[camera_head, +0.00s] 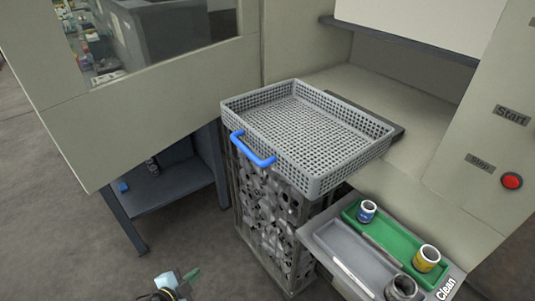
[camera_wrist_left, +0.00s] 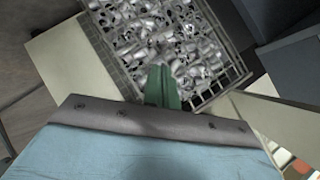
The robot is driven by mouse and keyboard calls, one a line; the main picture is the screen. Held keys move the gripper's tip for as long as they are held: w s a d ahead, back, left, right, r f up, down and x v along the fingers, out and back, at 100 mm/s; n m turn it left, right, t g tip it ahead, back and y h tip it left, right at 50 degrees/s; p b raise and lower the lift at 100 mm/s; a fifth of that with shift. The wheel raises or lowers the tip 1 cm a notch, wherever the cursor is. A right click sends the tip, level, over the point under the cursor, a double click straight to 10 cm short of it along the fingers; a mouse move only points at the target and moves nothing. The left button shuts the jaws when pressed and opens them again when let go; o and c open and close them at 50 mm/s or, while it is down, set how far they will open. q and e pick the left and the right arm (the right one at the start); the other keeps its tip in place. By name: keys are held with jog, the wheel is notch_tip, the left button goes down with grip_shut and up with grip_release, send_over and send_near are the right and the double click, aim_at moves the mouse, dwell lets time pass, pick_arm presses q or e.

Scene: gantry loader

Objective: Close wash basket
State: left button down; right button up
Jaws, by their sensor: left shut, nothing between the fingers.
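The wash basket (camera_head: 305,120) is a grey perforated tray with a blue handle (camera_head: 252,150) on its front left side. It looks empty. It sticks out from the machine's opening, above a wire cage (camera_head: 270,210) full of metal parts. My left gripper (camera_head: 192,274) is low at the bottom of the head view, in front of the cage and well apart from the handle. Its green fingers (camera_wrist_left: 163,85) are shut and empty; in the left wrist view they point towards the caged parts (camera_wrist_left: 165,35). My right gripper is not in view.
A tray marked Clean (camera_head: 350,264) holds several small jars at lower right. A red button (camera_head: 511,181) sits on the machine's right panel. A dark shelf stand (camera_head: 170,190) is left of the cage. The floor (camera_head: 60,240) at left is clear.

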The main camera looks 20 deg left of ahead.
pick_arm(q)
jog(key=w+d+r+m+t+h+p, duration=0.1)
jog(key=w+d+r+m+t+h, duration=0.15)
jog(key=r, duration=0.65)
jog(key=w+d+r+m+t+h+p, duration=0.1)
jog(key=w+r+m, duration=0.25)
jog(key=r, duration=0.55)
jog(key=m+h+p, duration=0.3)
jog(key=m+h, duration=0.3)
jog(key=m, duration=0.2)
send_near(280, 163)
jog(key=shift+g, duration=0.45)
jog(key=x, duration=0.2)
jog(key=p+x, duration=0.1)
jog(key=r+x, duration=0.1)
jog(key=x, duration=0.1)
jog(key=shift+w+d+p, duration=0.15)
jog(key=shift+w+p, duration=0.15)
jog(key=shift+w, duration=0.05)
jog(key=shift+w+d+f, duration=0.1)
jog(key=shift+w+d, duration=0.25)
jog(key=shift+w, duration=0.1)
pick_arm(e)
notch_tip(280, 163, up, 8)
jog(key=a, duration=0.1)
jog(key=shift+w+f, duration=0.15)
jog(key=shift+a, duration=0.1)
